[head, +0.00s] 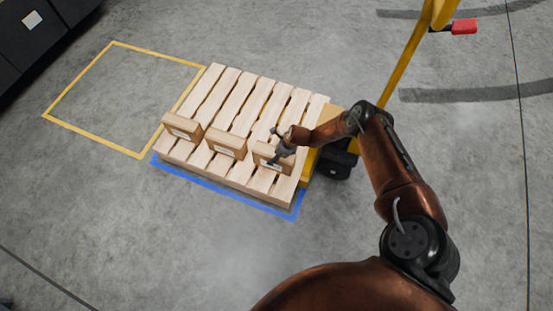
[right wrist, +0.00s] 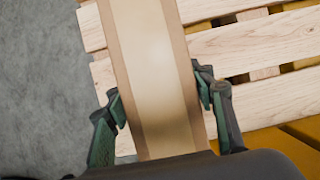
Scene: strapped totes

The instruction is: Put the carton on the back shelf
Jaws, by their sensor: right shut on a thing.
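Three small brown cartons stand in a row along the near edge of a wooden pallet (head: 243,88). My right gripper (head: 278,158) is at the rightmost carton (head: 262,152), with its fingers on either side. In the right wrist view the carton (right wrist: 155,70) runs up between the two fingers (right wrist: 160,105), and the gripper is shut on it. The carton is over the pallet; whether it touches the slats I cannot tell. The other two are the left carton (head: 181,129) and the middle carton (head: 226,143). No back shelf can be made out. My left gripper is out of view.
Blue tape (head: 225,192) edges the pallet's near side. A yellow taped rectangle (head: 78,133) on the floor at left is empty. A yellow pallet truck with dark wheels (head: 336,163) stands at the pallet's right. Dark cabinets (head: 30,35) are at top left. Grey floor is clear in front.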

